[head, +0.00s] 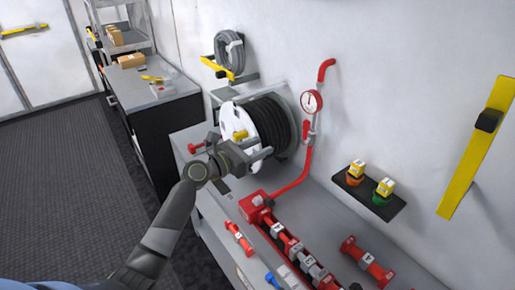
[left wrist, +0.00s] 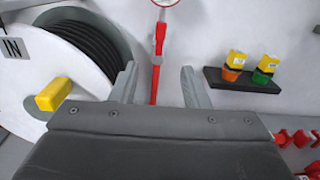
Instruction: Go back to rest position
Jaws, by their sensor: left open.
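My left gripper (head: 262,158) reaches in from the lower left in the head view, in front of the hose reel (head: 270,128) with its black hose and white side disc. In the left wrist view my left gripper (left wrist: 160,88) has its two fingers spread wide with nothing between them. A red vertical pipe (left wrist: 157,60) shows behind the gap, against the wall. The reel's white disc with a yellow handle (left wrist: 54,94) is to the left of the fingers. My right gripper is in neither view.
The bench carries a row of red fittings (head: 297,252) and separate red pieces (head: 367,262). A dark shelf (head: 368,193) holds two yellow-topped bottles. A yellow level (head: 478,150) hangs at right. Open floor (head: 65,190) lies at left.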

